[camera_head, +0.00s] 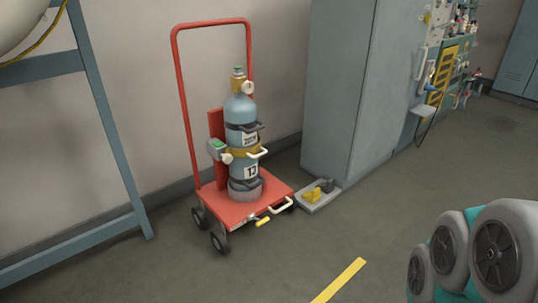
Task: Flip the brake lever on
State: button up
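A red hand cart (213,203) stands by the wall, with a grey-blue gas cylinder (241,110) upright on its platform. At the cart's front edge is a small lever with a yellow tip (263,222), which looks like the brake lever. My gripper is not in view.
A yellow and dark object (318,193) lies on a light floor plate (321,203) right of the cart. A tall grey cabinet (338,90) stands behind it. A blue frame (108,120) is at left. The floor before the cart is clear, with a yellow stripe (340,281).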

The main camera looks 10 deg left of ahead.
aim_at(262, 221)
jog(key=i+j+u, duration=0.35)
jog(key=i+u, duration=0.4)
jog(key=l+u, duration=0.4)
jog(key=l, duration=0.15)
jog(key=k, duration=0.05)
